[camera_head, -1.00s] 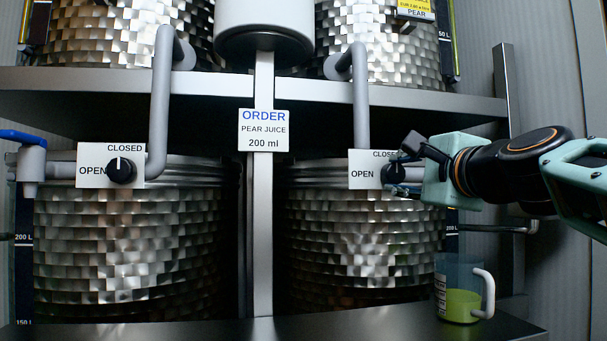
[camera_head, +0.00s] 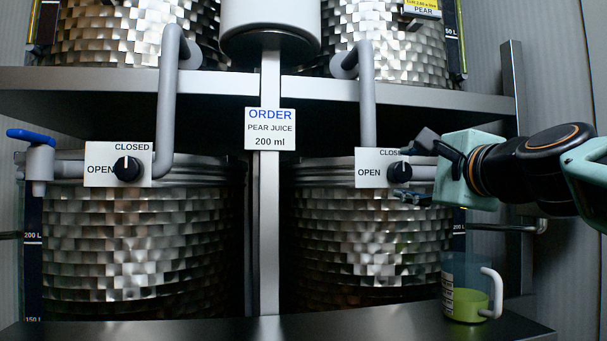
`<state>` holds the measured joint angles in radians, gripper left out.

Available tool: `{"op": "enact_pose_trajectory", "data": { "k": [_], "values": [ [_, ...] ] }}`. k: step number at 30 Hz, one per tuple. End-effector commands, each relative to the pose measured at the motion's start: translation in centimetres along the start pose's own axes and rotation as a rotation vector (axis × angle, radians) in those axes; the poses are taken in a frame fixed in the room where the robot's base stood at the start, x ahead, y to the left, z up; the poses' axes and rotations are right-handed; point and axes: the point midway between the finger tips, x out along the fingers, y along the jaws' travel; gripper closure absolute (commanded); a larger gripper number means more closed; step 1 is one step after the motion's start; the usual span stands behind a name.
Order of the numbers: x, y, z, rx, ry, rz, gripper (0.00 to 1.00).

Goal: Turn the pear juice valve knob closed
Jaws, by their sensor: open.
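The black pear juice valve knob (camera_head: 399,172) sits on a white plate (camera_head: 368,169) marked OPEN at left and CLOSED at top, on the right pipe. The pipe comes from the upper right tank, which carries a yellow PEAR label (camera_head: 422,8). A small pale mark on the knob appears to face up, but it is too small to read surely. My gripper (camera_head: 416,168) is open, just right of the knob, with one finger above and one below its level. It hides part of the word CLOSED. I cannot tell whether a finger touches the knob.
A clear jug (camera_head: 464,300) with green juice and a white handle stands on the lower shelf (camera_head: 390,323), below my gripper. A similar knob (camera_head: 127,169) sits on the left pipe. An order sign (camera_head: 270,129) reads pear juice, 200 ml. A blue-handled tap (camera_head: 38,158) is at far left.

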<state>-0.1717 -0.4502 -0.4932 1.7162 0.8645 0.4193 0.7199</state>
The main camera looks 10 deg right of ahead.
Motion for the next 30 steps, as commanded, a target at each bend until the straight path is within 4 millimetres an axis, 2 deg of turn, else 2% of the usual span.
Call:
{"op": "enact_pose_trajectory", "data": {
  "k": [9,15,21,30],
  "values": [
    [-6.4,-0.2,-0.1,-0.001,0.002,-0.006,0.53],
    [-9.6,-0.1,0.0,-0.001,0.001,-0.003,0.53],
    [-10.9,0.0,0.1,-0.001,0.0,-0.001,0.53],
    [-11.0,0.0,0.1,-0.001,0.0,0.0,0.53]
  ]
}}
